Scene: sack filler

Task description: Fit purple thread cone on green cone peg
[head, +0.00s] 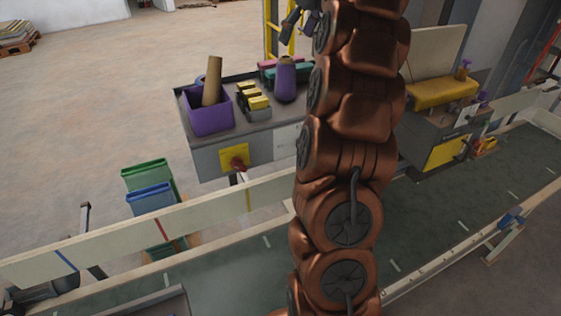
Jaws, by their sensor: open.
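A purple thread cone (285,82) stands upright on the grey workbench (232,142), near its right part beside my arm. Its top is tan. I cannot make out a green cone peg; part of the bench is hidden behind my copper-coloured arm. My gripper (291,24) shows only in part at the top edge, as dark fingers beyond the bench. It is open and apart from the cone, with nothing seen between the fingers.
A purple bin (209,113) with a brown roll, a grey tray (254,110) with yellow pieces, and pink and teal items share the bench. Green (148,172) and blue (150,197) bins stand left. A railed conveyor (230,275) runs in front. A yellow-topped machine (443,93) stands right.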

